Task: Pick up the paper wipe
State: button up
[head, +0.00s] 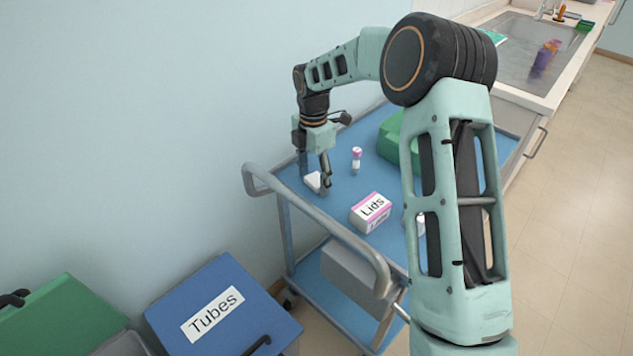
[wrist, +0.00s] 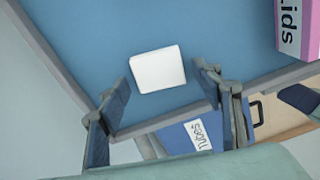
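The paper wipe (wrist: 158,69) is a small white folded square lying on the blue top of the cart. In the head view the wipe (head: 313,181) is near the cart's left corner, partly hidden by my fingers. My gripper (head: 316,187) points down over it. In the wrist view my gripper (wrist: 162,83) is open, with one finger to the left and one to the right of the wipe. I see a gap on both sides, and nothing is held.
A green object (head: 391,141) is farther back. The cart's grey handle (head: 330,228) runs along the near side. A blue Tubes bin (head: 245,308) is below on the floor.

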jog(key=c, duration=0.6)
jog(key=shift+o, duration=0.2)
